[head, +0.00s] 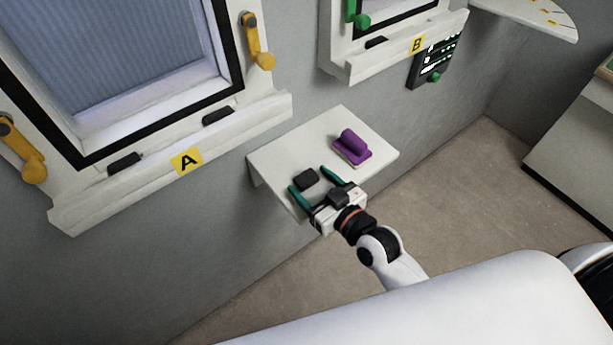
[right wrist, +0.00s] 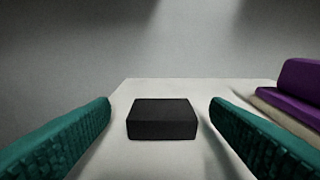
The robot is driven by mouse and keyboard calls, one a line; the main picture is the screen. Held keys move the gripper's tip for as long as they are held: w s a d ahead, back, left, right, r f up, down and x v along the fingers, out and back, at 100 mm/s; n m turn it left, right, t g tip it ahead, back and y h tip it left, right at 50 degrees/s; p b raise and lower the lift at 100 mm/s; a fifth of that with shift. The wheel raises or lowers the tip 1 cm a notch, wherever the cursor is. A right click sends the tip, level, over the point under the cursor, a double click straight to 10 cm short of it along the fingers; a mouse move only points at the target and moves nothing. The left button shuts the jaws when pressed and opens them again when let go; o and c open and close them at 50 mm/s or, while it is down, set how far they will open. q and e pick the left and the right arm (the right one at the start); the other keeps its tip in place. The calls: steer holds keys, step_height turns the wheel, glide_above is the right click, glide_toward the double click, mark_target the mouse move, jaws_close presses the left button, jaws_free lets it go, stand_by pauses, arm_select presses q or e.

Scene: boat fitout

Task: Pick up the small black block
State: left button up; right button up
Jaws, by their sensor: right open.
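The small black block (head: 306,179) lies on the white wall shelf (head: 285,146), near its front left part. In the right wrist view the block (right wrist: 162,119) sits centred ahead, between the two green fingers. My right gripper (head: 308,180) is open, with one finger to each side of the block. In the right wrist view a gap shows between the block and each finger of the gripper (right wrist: 160,125); neither finger touches it. My left gripper is not in view.
A purple-handled tool with a pale base (head: 351,147) lies on the shelf right of the block. Window A (head: 170,180) with yellow handles is at the left, and window B (head: 395,50) above. A dark panel (head: 434,62) hangs on the wall. Clear floor lies right of the shelf.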

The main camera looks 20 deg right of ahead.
steer(key=x, duration=0.3)
steer(key=shift+d, duration=0.1)
steer(key=c, duration=1.1)
steer(key=shift+o, duration=0.2)
steer(key=shift+s, duration=0.1)
steer(key=shift+r, duration=0.15)
